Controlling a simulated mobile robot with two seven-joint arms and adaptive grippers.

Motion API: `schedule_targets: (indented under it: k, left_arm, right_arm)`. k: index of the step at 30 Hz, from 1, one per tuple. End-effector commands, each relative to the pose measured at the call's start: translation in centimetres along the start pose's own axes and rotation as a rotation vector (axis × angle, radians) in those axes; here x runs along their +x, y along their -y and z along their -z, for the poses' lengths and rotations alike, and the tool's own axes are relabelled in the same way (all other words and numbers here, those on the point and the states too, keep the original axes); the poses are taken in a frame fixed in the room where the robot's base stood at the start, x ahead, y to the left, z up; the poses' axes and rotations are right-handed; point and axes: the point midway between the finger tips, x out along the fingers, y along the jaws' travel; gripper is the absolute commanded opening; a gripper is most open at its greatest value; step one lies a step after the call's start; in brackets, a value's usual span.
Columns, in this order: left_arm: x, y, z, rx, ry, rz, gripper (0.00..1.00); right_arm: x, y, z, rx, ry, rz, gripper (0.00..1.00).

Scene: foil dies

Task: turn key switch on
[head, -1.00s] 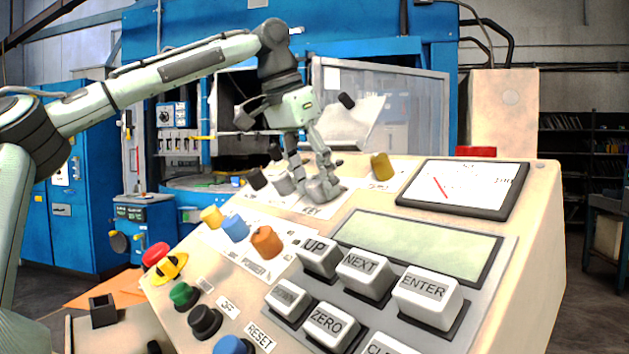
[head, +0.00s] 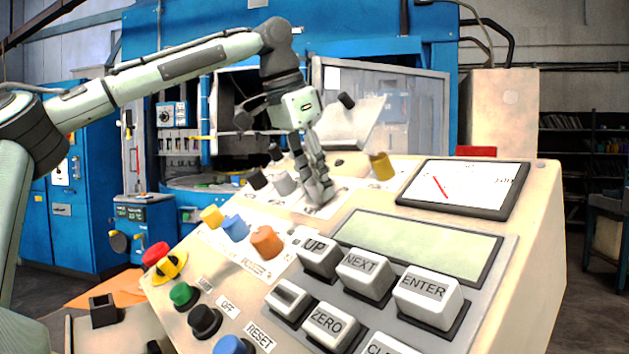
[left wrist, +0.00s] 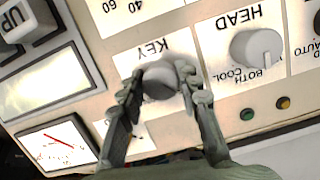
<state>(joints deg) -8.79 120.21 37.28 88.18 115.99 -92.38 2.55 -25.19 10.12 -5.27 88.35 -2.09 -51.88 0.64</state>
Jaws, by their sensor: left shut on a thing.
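The key switch (left wrist: 160,82) is a grey round knob by the KEY label on the sloped cream panel. My left gripper (left wrist: 160,80) has its fingers on both sides of the knob in the left wrist view and is shut on it. In the head view my left gripper (head: 318,194) reaches down to the panel and its fingers hide most of the knob. The knob's pointer direction is hidden by the fingers. My right gripper is not in view.
A grey HEAD selector knob (left wrist: 257,50) sits beside the key switch. A yellow knob (head: 381,166), an orange knob (head: 266,242) and a blue knob (head: 235,228) stand nearby. A meter (head: 465,187), a display (head: 418,245) and large white keys (head: 429,300) lie to the right.

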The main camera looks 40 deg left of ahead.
Motion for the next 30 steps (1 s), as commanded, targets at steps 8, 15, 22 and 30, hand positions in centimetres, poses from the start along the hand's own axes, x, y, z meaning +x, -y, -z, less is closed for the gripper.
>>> schedule_targets:
  k: [8, 15, 22, 30]
  left_arm:
    - [-0.09, -0.02, 0.03, 0.238, -0.001, 0.055, 0.04]
    - [-0.07, 0.0, 0.0, 0.462, 0.0, 0.105, 0.04]
    - [-0.07, -0.02, 0.01, 0.675, -0.001, 0.152, 0.04]
    - [-0.07, -0.02, 0.01, 0.924, -0.002, 0.207, 0.04]
  right_arm:
    - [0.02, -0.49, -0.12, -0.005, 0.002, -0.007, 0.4]
    - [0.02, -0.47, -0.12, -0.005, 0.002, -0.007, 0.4]
    - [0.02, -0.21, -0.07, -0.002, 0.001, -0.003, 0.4]
    - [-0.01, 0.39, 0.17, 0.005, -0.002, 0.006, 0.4]
